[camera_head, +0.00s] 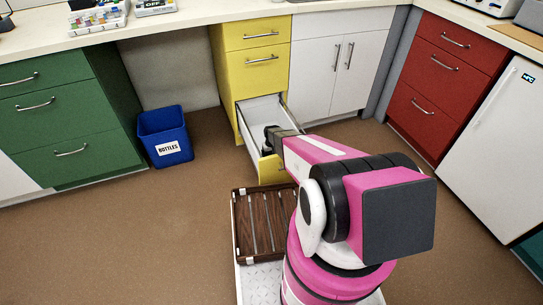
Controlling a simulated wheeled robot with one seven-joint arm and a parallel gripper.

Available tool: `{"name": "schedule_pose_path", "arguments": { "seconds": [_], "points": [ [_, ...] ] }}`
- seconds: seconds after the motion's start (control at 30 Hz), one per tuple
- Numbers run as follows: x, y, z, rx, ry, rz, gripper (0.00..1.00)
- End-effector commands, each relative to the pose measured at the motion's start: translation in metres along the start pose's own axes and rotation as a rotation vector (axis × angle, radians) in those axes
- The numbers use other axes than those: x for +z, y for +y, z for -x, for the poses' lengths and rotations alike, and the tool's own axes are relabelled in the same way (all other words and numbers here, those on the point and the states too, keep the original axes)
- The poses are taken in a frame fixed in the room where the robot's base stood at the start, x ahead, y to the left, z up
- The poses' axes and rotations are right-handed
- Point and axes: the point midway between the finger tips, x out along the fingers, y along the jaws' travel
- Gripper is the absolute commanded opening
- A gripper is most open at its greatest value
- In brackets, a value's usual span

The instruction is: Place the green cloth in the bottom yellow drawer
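The bottom yellow drawer (268,172) stands pulled open below two shut yellow drawers, and its white inside shows. My pink arm reaches from the front right to this drawer. The dark end of my gripper (269,138) overlaps the drawer's opening, over or inside it; I cannot tell how deep. Its fingers are too small and partly hidden, so I cannot tell open from shut or whether it holds anything. I see no green cloth; part of the drawer's inside is hidden by my arm.
A blue bin (165,136) labelled BOTTLES stands left of the drawer, beside green drawers (70,125). White cupboard doors (340,70) are shut to the right, then red drawers (440,75). A brown slatted tray (262,222) is in front of the open drawer. Brown floor is free at left.

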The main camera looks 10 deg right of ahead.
Motion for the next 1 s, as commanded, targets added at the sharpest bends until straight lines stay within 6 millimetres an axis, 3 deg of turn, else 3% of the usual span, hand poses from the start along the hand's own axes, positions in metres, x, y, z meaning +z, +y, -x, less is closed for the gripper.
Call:
{"name": "schedule_pose_path", "arguments": {
  "seconds": [0.17, 0.6, 0.8, 0.87, 0.97, 1.0],
  "points": [
    [0.001, 0.000, 0.020, 0.000, 0.002, 0.000, 0.89],
    [0.001, 0.000, 0.103, 0.000, 0.002, 0.000, 0.89],
    [0.002, 0.000, 0.120, 0.000, 0.001, 0.000, 0.89],
    [0.006, -0.001, 0.128, 0.000, 0.001, -0.003, 0.89],
    [0.029, -0.003, 0.160, 0.000, 0.002, -0.020, 0.89],
    [0.044, -0.004, 0.178, 0.000, 0.003, -0.031, 0.89]
  ]
}}
